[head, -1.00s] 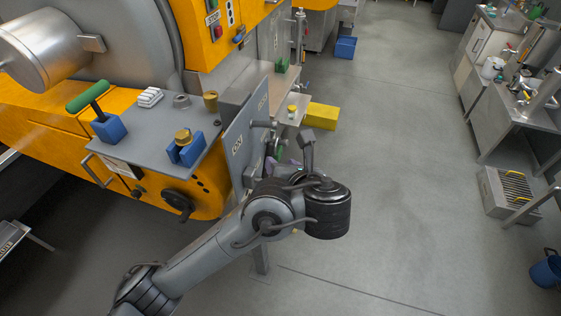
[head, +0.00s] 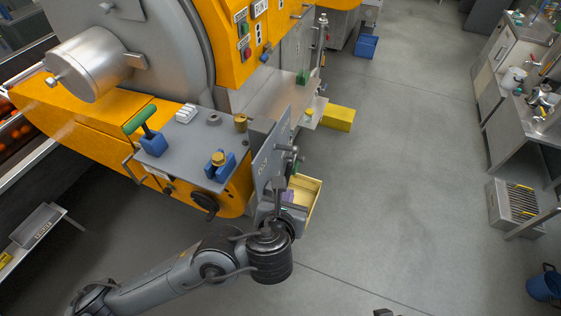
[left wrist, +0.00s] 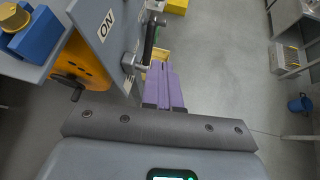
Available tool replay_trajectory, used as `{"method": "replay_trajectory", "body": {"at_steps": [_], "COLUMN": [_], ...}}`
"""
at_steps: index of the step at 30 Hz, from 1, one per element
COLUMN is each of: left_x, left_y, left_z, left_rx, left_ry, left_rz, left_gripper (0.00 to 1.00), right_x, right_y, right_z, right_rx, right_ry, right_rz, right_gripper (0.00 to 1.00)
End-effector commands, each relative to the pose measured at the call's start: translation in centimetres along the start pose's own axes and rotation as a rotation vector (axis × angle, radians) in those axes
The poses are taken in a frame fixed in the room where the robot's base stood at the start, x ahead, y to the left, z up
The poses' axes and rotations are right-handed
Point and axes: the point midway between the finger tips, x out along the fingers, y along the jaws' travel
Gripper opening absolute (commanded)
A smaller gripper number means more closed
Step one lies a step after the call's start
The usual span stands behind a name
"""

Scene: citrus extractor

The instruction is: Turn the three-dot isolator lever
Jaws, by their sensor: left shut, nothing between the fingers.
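A grey upright panel (head: 270,155) marked ON stands at the corner of the orange machine; it also shows at the left of the left wrist view (left wrist: 97,30). A lever with a black handle and metal hub (left wrist: 148,42) sticks out from its right face. No three-dot mark can be made out. My left gripper (left wrist: 166,88) has purple fingers, shut and empty. They are just beside the lever in the wrist picture; contact cannot be told. In the head view the left gripper (head: 288,196) is partly hidden behind its wrist. My right gripper is not seen.
A grey shelf (head: 190,135) left of the panel carries a green-handled lever (head: 140,120) on a blue block and a brass knob on another. An open yellowish box (head: 308,195) lies behind the gripper.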

Motion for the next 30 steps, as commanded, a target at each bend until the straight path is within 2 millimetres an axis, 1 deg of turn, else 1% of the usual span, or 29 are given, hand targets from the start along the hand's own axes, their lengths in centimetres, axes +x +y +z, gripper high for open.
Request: {"method": "replay_trajectory", "body": {"at_steps": [1,3,8,11,14,19,24,30], "left_x": [-0.7,-0.7,-0.3,0.6,1.9,5.0,8.1,11.1], "left_y": [0.6,1.1,1.5,1.5,1.5,1.6,1.6,1.7], "left_z": [0.2,-0.2,-0.8,-1.0,-1.1,-1.2,-1.3,-1.5], "left_rx": [0.006,0.01,0.012,0.012,0.012,0.011,0.011,0.011], "left_ry": [0.018,0.036,0.054,0.055,0.054,0.054,0.055,0.055], "left_rz": [0.008,0.018,0.024,0.024,0.026,0.027,0.026,0.026], "left_gripper": [0.0,0.0,0.0,0.0,0.0,0.0,0.0,0.0], "right_x": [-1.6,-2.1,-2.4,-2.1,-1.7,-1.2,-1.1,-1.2], "right_y": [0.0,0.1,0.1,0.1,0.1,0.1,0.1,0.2], "right_z": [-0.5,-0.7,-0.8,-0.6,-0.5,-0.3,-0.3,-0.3], "right_rx": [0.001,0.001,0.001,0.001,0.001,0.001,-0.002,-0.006], "right_ry": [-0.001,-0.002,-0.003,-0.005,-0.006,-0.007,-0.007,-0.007], "right_rz": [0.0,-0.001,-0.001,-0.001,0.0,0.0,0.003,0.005], "right_gripper": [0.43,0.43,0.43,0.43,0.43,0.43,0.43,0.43]}}
